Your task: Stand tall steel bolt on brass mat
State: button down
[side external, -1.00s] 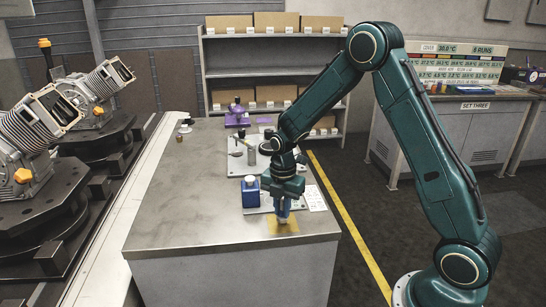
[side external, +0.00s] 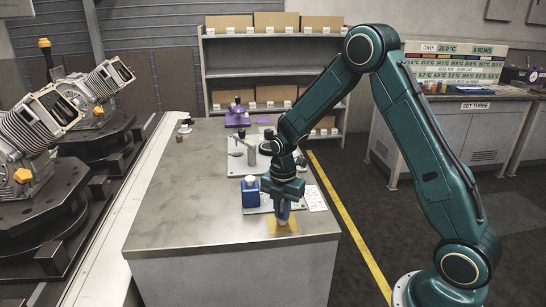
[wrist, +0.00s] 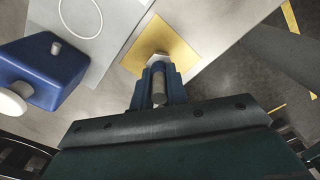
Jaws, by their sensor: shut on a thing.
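The brass mat (side external: 288,229) is a flat yellow square near the front right corner of the grey bench. It also shows in the wrist view (wrist: 180,45). My gripper (side external: 283,214) points down over the mat. Its blue fingers (wrist: 158,90) are shut on the tall steel bolt (wrist: 159,88), whose grey shank shows between them. The bolt's wider pale head (wrist: 159,60) is at the mat end and appears over the mat. The bolt looks upright. I cannot tell whether the head touches the mat.
A blue block-shaped container with a white cap (side external: 250,191) stands just left of my gripper. A light plate (wrist: 95,25) lies beside the mat. A purple fixture (side external: 237,116) stands farther back. The bench's left half is clear; its front edge is close to the mat.

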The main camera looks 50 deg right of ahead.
aim_at(282, 202)
jog(key=shift+f, duration=0.2)
jog(key=c, duration=1.3)
grip_release()
notch_tip(282, 202, up, 14)
jog(key=shift+f, duration=0.1)
